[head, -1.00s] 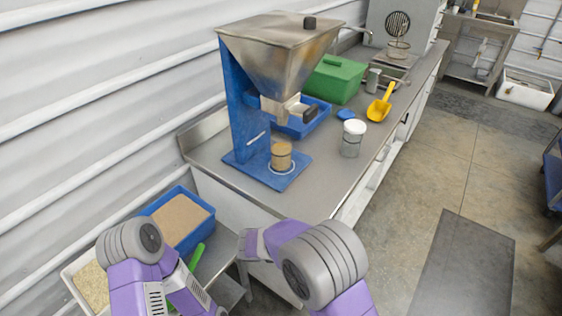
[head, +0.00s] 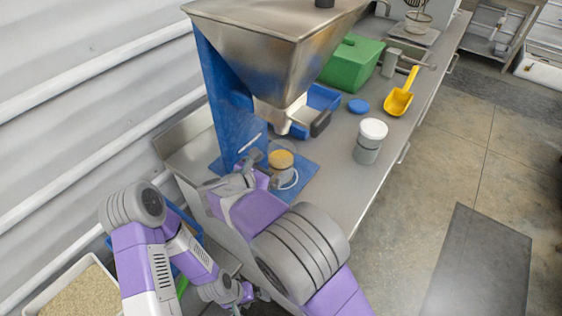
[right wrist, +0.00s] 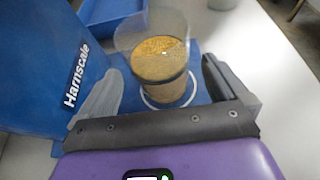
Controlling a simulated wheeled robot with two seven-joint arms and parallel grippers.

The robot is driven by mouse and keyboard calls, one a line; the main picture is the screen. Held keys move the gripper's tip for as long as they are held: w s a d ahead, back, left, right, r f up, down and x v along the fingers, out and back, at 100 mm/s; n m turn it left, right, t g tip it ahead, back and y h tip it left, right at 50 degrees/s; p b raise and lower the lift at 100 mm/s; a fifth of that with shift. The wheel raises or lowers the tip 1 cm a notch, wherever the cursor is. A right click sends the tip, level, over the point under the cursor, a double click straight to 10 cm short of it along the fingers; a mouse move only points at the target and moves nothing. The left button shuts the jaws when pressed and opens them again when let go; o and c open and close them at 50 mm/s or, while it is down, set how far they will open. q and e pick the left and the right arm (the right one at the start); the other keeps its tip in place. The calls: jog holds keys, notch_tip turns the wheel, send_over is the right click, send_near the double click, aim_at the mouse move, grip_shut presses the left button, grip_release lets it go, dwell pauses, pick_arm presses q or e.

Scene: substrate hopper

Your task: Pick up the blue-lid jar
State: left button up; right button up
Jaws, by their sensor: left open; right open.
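A clear, lidless jar (head: 281,160) of tan grains stands upright on the blue base plate of the hopper (head: 275,45), under its spout. A loose blue lid (head: 358,106) lies on the counter; no jar wears a blue lid. My right gripper (head: 270,172) is open at the jar's near side. In the right wrist view, the jar (right wrist: 160,65) stands between the spread fingers (right wrist: 162,80), with gaps visible on both sides. My left gripper (head: 235,297) is low beside the counter, away from the jar, open; its fingers are small in view.
A white-lidded jar (head: 371,140), a yellow scoop (head: 399,100) and a green box (head: 352,64) stand on the steel counter (head: 335,170). A blue tray (head: 322,98) sits behind the spout. The hopper's blue post (head: 222,95) rises left of the jar. A grain bin (head: 80,295) is lower left.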

aim_at(288, 156)
jog(key=b+x, duration=0.2)
jog(key=x, duration=0.3)
jog(key=shift+w+d+f, duration=0.1)
jog(key=shift+w+f, duration=0.05)
jog(key=shift+w, duration=0.1)
jog(key=shift+c, duration=0.5)
jog(key=c, duration=1.1)
jog(key=shift+c, duration=0.2)
